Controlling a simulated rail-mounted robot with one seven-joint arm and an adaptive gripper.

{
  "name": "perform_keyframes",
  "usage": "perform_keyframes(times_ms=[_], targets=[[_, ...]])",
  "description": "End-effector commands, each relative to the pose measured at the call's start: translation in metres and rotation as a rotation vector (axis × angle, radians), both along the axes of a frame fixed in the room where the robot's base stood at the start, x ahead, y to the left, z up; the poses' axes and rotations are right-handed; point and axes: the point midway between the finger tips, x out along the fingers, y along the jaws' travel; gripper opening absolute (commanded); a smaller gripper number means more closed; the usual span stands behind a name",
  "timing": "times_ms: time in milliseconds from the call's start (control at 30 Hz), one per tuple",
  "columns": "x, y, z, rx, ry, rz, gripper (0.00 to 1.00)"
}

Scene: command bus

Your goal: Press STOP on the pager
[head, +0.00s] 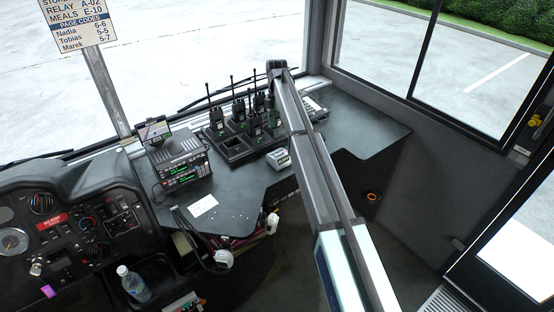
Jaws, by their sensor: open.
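A light keypad unit (316,106) lies at the back right of the dark counter, partly hidden behind my arm. It looks like the pager, but its key labels are too small to read, so I cannot pick out STOP. A small grey-white device (278,158) sits on the counter just left of my arm; I cannot tell what it is. My arm reaches from the bottom right up to the back of the counter. My gripper is not visible; the arm's far end is dark and its fingers cannot be made out.
Several handheld radios stand in a black charger (236,152) left of my arm. A stacked radio set (182,168) with green displays, a white card (202,206) and a hanging handset (223,259) are farther left. The counter's right part (365,130) is clear. A sign (80,25) lists page codes.

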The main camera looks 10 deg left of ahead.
Motion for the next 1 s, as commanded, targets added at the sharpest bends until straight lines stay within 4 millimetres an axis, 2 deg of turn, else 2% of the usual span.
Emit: perform_keyframes(times_ms=[33, 133, 1000], targets=[[0.0, 0.0, 0.0, 0.0, 0.0, 0.0, 0.36], [0.0, 0.0, 0.0, 0.0, 0.0, 0.0, 0.01], [0.0, 0.0, 0.0, 0.0, 0.0, 0.0, 0.0]])
